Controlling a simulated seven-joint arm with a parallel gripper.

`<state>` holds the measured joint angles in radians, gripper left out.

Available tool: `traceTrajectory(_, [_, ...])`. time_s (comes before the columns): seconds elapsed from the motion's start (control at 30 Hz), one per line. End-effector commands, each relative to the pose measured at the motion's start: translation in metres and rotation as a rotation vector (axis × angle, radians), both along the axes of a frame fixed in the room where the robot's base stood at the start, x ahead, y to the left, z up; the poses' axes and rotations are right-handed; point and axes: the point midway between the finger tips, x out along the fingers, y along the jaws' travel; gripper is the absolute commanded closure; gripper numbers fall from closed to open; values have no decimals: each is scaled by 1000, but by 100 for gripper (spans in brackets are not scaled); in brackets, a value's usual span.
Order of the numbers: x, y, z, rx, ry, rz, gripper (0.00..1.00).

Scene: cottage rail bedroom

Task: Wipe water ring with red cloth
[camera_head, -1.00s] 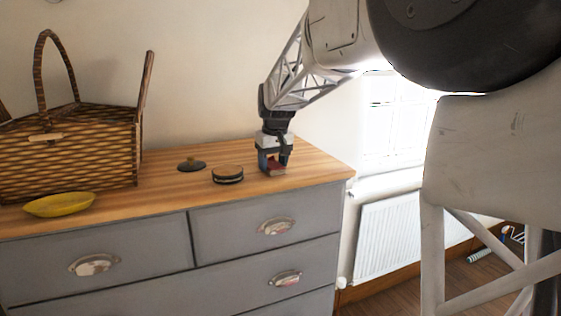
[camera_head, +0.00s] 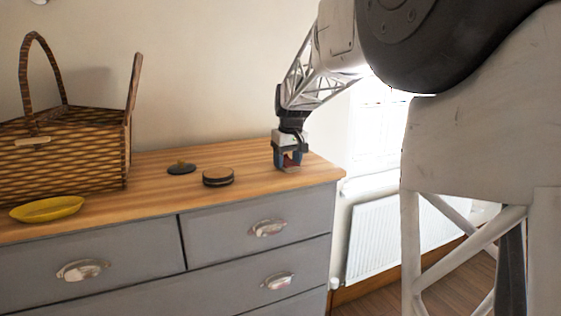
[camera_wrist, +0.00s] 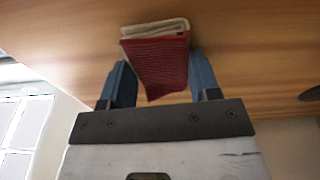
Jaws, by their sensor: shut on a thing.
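My gripper (camera_head: 288,160) is over the right end of the wooden dresser top (camera_head: 240,182). It is shut on a folded red cloth (camera_wrist: 160,62) with a pale layer along one edge. The wrist view shows the cloth between the two blue fingers, close to the wood. In the head view only a small red patch of the cloth (camera_head: 291,160) shows between the fingers. I cannot tell if the cloth touches the surface. I cannot make out a water ring in either view.
A dark round tin (camera_head: 218,177) and a dark lid with a knob (camera_head: 181,168) lie left of my gripper. Further left are a yellow dish (camera_head: 46,209) and a wicker basket (camera_head: 65,160). The top's right edge is near my gripper. A radiator (camera_head: 395,240) stands beyond it.

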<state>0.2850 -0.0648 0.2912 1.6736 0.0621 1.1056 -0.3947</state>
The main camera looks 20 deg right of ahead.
Motion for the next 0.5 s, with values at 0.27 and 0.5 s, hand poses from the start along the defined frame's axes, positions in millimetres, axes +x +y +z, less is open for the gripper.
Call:
traceTrajectory(0.27, [0, 13, -1, 1, 0, 2, 62])
traceTrajectory(0.5, [0, 34, -1, 1, 0, 2, 62])
